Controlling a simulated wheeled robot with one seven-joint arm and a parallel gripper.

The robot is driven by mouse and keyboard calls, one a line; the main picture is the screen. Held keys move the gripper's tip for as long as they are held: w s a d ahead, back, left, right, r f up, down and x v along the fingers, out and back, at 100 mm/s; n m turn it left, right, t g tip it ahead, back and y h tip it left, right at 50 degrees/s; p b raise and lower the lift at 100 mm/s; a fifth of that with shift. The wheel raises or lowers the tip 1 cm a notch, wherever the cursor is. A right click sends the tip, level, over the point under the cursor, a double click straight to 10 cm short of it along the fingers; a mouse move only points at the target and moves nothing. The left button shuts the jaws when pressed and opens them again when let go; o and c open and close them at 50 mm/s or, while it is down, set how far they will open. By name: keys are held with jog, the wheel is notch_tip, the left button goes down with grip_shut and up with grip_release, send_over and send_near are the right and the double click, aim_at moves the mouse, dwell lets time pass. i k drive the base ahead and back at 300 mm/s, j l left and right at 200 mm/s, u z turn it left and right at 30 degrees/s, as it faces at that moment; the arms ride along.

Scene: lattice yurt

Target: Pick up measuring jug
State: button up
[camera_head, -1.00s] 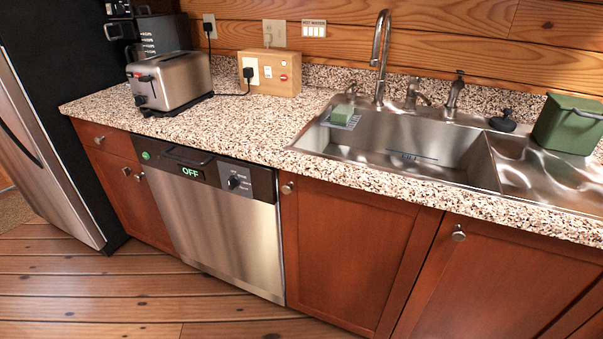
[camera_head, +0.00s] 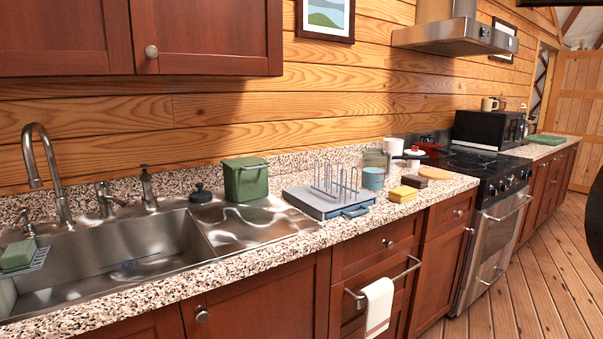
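I cannot pick out a measuring jug for certain. A greenish see-through vessel (camera_head: 376,158) stands on the counter behind a teal cup (camera_head: 373,178), to the right of the dish rack; it may be the jug, but it is small and partly hidden. A white cylinder-shaped thing (camera_head: 394,146) stands just behind it. My gripper is not in view.
A steel sink (camera_head: 140,250) with a tap fills the left. A green bin (camera_head: 245,180) and a wire dish rack (camera_head: 330,197) stand right of it. Sponges (camera_head: 403,194) lie near the front edge. A stove (camera_head: 490,175) is farther right. The floor at lower right is clear.

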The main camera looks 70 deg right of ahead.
aim_at(374, 172)
jog(key=z, duration=1.5)
jog(key=i+z, duration=0.15)
jog(key=i, duration=0.3)
jog(key=i+j+z, duration=0.1)
jog(key=i, duration=0.35)
jog(key=z, duration=1.35)
